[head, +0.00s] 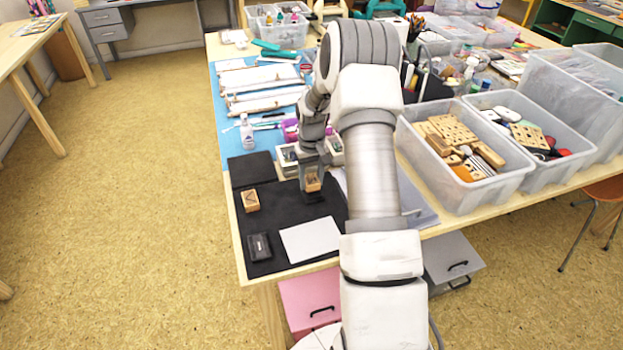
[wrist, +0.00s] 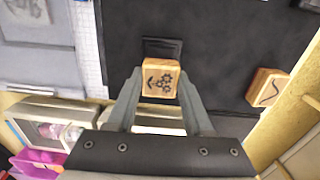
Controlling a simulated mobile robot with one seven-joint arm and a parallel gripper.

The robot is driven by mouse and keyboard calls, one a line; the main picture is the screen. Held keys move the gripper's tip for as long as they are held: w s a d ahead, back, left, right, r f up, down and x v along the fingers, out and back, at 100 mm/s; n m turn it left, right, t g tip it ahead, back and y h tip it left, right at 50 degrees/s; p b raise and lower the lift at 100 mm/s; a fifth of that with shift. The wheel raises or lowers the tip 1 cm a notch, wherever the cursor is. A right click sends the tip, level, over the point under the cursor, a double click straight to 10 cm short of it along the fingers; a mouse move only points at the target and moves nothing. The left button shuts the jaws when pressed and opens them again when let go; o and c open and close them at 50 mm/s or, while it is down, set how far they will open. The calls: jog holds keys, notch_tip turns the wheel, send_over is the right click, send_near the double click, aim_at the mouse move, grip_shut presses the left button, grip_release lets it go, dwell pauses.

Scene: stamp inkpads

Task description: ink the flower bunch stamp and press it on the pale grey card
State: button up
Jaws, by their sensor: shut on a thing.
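My gripper (wrist: 160,88) is shut on the flower bunch stamp (wrist: 161,84), a small wooden block with a dark flower drawing on its upper face. In the head view the stamp (head: 313,182) hangs from my gripper (head: 313,172) over the black mat. A black inkpad (head: 314,197) lies just below it in that view; in the wrist view this inkpad (wrist: 162,47) shows past the stamp's far edge. I cannot tell whether stamp and pad touch. The pale grey card (head: 311,240) lies flat near the mat's front edge, bare on top. The stamp's underside is hidden.
A second wooden stamp (head: 250,201) with a line drawing stands at the mat's left. Another dark inkpad (head: 259,247) lies left of the card. Small boxes (head: 289,160) stand behind my gripper. Clear bins (head: 465,150) fill the right. Black mat (head: 278,212) is bare between them.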

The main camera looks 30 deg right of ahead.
aim_at(311, 180)
jog(key=shift+f+b, duration=0.3)
jog(key=shift+f, duration=0.15)
dwell(1.2)
jog(key=shift+r, duration=0.15)
jog(key=shift+r+p, duration=0.35)
jog(key=shift+r, duration=0.15)
jog(key=shift+r+p, duration=1.7)
jog(key=shift+r, duration=1.1)
